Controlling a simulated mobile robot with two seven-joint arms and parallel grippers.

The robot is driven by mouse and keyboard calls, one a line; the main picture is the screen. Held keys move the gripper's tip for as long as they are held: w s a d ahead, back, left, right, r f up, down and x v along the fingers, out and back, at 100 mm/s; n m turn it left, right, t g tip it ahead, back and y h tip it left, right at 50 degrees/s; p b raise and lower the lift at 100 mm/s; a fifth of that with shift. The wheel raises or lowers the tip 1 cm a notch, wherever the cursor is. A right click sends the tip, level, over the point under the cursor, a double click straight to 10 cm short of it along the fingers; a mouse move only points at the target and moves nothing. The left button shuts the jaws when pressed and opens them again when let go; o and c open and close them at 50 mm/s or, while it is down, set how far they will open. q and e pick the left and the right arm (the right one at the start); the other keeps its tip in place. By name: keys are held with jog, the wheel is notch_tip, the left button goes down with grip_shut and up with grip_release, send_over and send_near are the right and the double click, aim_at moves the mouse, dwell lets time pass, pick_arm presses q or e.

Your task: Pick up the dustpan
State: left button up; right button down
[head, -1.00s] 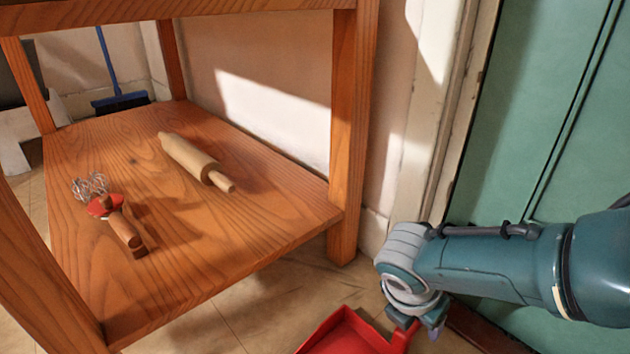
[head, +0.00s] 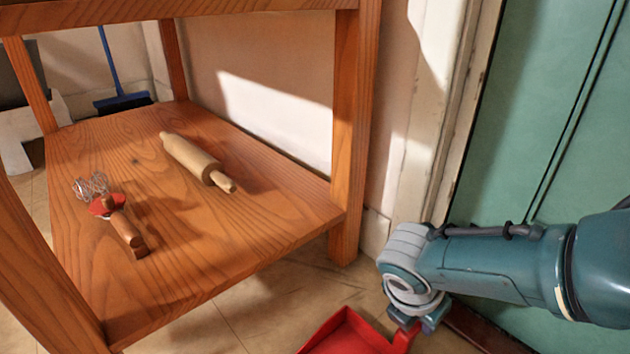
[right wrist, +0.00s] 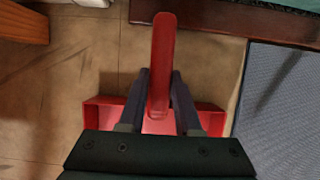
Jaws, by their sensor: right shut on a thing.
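The red dustpan (head: 346,335) is at the bottom of the head view, low by the floor in front of the table's right leg; its lower part is cut off by the frame. My right gripper (head: 410,325) is at the dustpan's right end. In the right wrist view the two dark fingers of this gripper (right wrist: 158,105) are shut on the red handle (right wrist: 162,60), with the red pan (right wrist: 105,115) below and behind them. I cannot tell whether the pan touches the floor. My left gripper is not in view.
A wooden table's lower shelf (head: 190,270) holds a rolling pin (head: 192,158) and a red-and-wood hand whisk (head: 118,220). A table leg (head: 350,140) stands close to the dustpan. A green door (head: 540,120) is at the right. A blue broom (head: 122,101) stands at the back.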

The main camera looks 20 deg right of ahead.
jog(key=shift+r, duration=0.1)
dwell(0.3)
jog(key=shift+r+p, duration=0.65)
jog(key=shift+p, duration=0.1)
notch_tip(320, 180, up, 28)
jog(key=y+p, duration=0.1)
jog(key=p, duration=2.6)
jog(key=shift+r+y+p, duration=0.25)
jog(key=shift+y+p, duration=0.05)
jog(key=shift+y, duration=0.1)
